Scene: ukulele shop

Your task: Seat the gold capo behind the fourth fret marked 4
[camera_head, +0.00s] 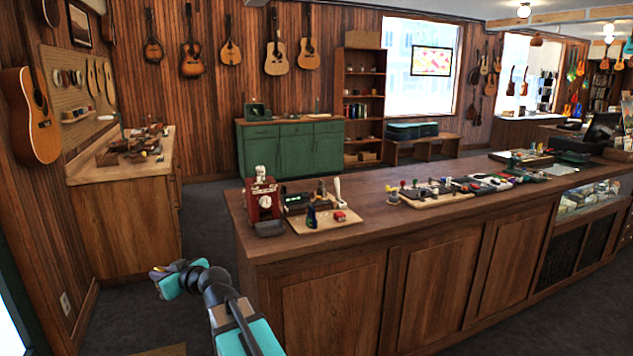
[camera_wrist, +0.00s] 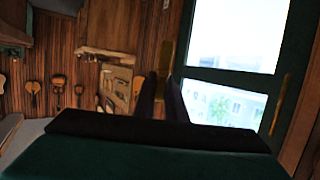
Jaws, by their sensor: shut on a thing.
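My gripper (camera_head: 160,271) hangs in free space left of the long counter, above the dark floor, and is small in the head view. In the wrist view my gripper (camera_wrist: 162,85) is shut, its dark fingers pointing up the picture. A narrow gold piece, which looks like the gold capo (camera_wrist: 167,52), stands out from between the fingertips. Its lower part is hidden by the fingers. I cannot make out a fret marked 4 or its neck in either view.
The long wooden counter (camera_head: 350,240) carries a red-and-white device (camera_head: 262,196), a light board (camera_head: 320,222) and several small items. A wooden workbench (camera_head: 125,200) stands at the left wall, with a green cabinet (camera_head: 290,150) behind. Dark floor lies open between them.

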